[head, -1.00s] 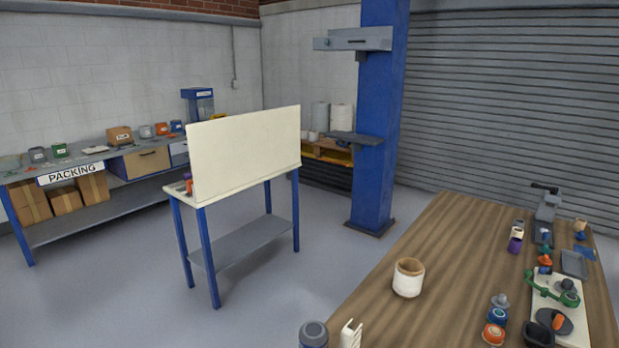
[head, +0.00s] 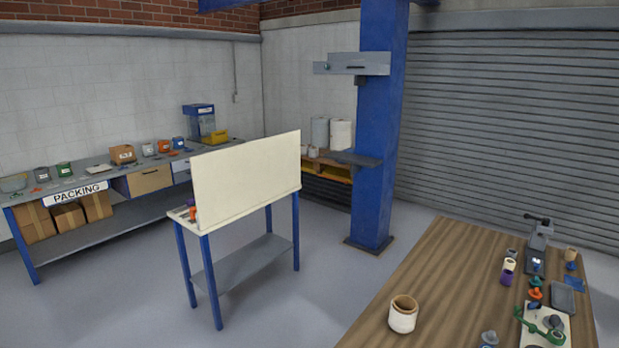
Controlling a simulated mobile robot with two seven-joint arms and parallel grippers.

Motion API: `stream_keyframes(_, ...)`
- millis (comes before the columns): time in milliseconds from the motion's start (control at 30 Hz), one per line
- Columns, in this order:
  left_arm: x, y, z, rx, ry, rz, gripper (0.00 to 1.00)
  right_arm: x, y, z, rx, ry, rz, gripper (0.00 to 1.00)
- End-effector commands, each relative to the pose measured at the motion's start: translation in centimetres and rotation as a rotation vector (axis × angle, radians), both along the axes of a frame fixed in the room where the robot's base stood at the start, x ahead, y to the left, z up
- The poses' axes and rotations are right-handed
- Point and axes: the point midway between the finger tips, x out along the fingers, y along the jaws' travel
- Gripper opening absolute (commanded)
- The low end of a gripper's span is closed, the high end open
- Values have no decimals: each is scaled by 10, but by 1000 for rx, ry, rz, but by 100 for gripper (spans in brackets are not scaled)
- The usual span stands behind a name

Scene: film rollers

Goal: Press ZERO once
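No label reading ZERO can be made out in the head view. A small grey device with a dark handle (head: 538,235) stands at the far right of the wooden table (head: 440,270); no button or lettering on it is legible. A blue-framed machine (head: 200,122) stands on the packing bench (head: 120,235) at the left, too small to read. A grey wall unit (head: 352,64) is fixed to the blue column (head: 375,130); a small dark spot shows near its left end. Neither of my grippers is in view.
A cream panel (head: 248,180) stands on a blue-legged stand (head: 210,285) in the middle. Grey floor is clear between stand and table.

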Motion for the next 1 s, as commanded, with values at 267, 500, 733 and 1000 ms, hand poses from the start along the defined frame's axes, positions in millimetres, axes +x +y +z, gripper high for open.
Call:
stream_keyframes(267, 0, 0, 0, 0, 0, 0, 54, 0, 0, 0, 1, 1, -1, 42)
stream_keyframes(500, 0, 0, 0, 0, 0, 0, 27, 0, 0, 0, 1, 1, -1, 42)
stream_keyframes(733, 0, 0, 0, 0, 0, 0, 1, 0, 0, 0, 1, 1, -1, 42)
stream_keyframes(1000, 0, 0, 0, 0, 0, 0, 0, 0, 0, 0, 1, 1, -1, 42)
